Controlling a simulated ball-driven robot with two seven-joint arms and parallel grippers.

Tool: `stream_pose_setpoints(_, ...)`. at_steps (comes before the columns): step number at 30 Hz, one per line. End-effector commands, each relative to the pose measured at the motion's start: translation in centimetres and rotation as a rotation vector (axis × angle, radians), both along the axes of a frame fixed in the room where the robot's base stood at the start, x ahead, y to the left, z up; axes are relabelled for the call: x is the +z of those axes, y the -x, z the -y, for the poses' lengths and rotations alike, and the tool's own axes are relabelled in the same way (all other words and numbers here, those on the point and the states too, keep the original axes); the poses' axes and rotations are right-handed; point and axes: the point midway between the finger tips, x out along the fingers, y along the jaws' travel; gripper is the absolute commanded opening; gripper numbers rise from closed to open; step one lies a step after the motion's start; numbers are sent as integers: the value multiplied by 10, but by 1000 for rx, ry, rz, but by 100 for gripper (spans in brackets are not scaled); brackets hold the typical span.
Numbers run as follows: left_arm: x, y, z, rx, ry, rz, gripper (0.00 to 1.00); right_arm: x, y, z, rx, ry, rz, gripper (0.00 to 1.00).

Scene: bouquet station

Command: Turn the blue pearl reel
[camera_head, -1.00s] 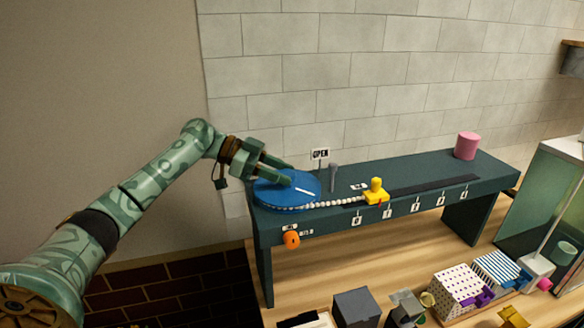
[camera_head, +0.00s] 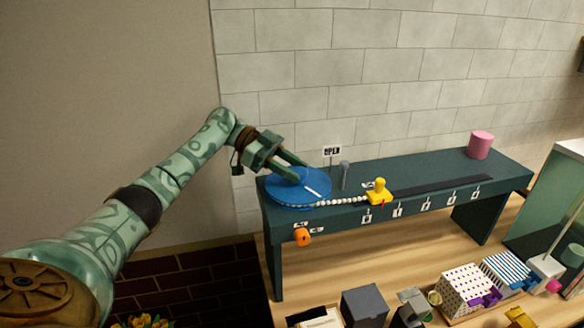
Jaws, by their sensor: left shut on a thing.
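The blue pearl reel (camera_head: 291,193) is a flat blue disc with a white line on it, lying on the left end of a dark green bench. A string of white pearls (camera_head: 343,201) runs from it to a yellow slider (camera_head: 379,192) on the bench. My left gripper (camera_head: 307,173) reaches over the reel from the upper left. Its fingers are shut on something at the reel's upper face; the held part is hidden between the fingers. My right gripper is not in view.
An orange knob (camera_head: 303,237) is on the bench front (camera_head: 420,213). A pink cylinder (camera_head: 480,145) stands at the far right. Boxes, including a dark grey one (camera_head: 364,306), stand below.

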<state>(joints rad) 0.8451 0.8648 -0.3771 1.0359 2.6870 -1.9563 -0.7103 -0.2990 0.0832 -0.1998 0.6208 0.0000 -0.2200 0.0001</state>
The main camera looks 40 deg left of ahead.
Motion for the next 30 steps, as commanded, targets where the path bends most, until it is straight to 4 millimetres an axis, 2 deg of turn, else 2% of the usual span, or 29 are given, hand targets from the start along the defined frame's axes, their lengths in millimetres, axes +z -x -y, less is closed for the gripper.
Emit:
stream_pose_setpoints(1,0,0,0,1,-1,0,40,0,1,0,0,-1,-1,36)
stream_pose_setpoints(3,0,0,0,1,-1,0,59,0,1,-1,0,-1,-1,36)
stream_pose_setpoints(13,1,1,-3,2,0,1,59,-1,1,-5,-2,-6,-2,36)
stream_pose_setpoints(24,24,13,-58,3,0,0,59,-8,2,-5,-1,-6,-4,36)
stream_pose_setpoints(30,28,16,-68,1,-1,-1,59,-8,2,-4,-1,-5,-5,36)
